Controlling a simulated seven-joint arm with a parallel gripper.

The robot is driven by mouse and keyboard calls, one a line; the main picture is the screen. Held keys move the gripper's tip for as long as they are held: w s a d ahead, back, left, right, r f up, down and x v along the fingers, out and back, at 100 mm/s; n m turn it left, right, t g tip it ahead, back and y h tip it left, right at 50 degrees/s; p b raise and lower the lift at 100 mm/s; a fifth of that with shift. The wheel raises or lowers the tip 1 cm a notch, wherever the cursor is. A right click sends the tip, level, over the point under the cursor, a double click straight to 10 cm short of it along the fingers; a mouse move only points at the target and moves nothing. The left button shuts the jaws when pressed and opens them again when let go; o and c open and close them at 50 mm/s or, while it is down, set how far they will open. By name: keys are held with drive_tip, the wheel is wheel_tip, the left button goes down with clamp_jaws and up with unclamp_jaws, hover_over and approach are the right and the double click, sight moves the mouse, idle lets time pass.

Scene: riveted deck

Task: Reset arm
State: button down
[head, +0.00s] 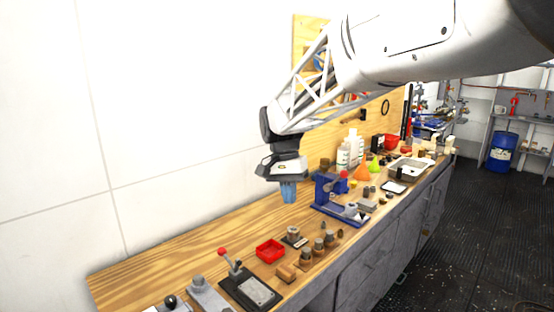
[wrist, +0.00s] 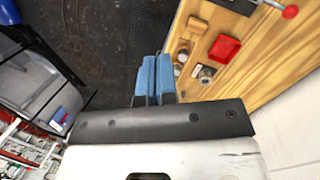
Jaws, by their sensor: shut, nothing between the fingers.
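My gripper (head: 288,192) hangs above the wooden workbench (head: 190,245) in the head view, with its blue fingers pointing down. The fingers are together and hold nothing. They also show in the wrist view (wrist: 155,75), closed side by side over the dark floor near the bench edge. My white arm reaches in from the upper right of the head view. The gripper is apart from the things on the bench.
On the bench stand a red tray (head: 270,250), a lever device (head: 250,288), several small metal parts, a blue press (head: 330,190) and an orange cone (head: 362,173). A white wall rises behind. Dark floor (head: 450,250) is open at right; a blue barrel (head: 500,152) stands farther back.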

drive_tip(key=s+d+f+n+t, duration=0.1)
drive_tip(key=s+d, duration=0.4)
drive_tip(key=s, duration=0.6)
drive_tip(key=s+d+f+n+t, duration=0.1)
drive_tip(key=s+d, duration=0.4)
drive_tip(key=s, duration=0.5)
drive_tip(key=s+d+f+n+t+y, duration=0.1)
drive_tip(key=s+d+f, duration=0.3)
drive_tip(key=s, duration=0.7)
drive_tip(key=shift+s+d+f+n+t, duration=0.35)
drive_tip(key=shift+d+n+t, duration=0.15)
drive_tip(key=shift+d+t, duration=0.3)
drive_tip(key=shift+a, duration=0.1)
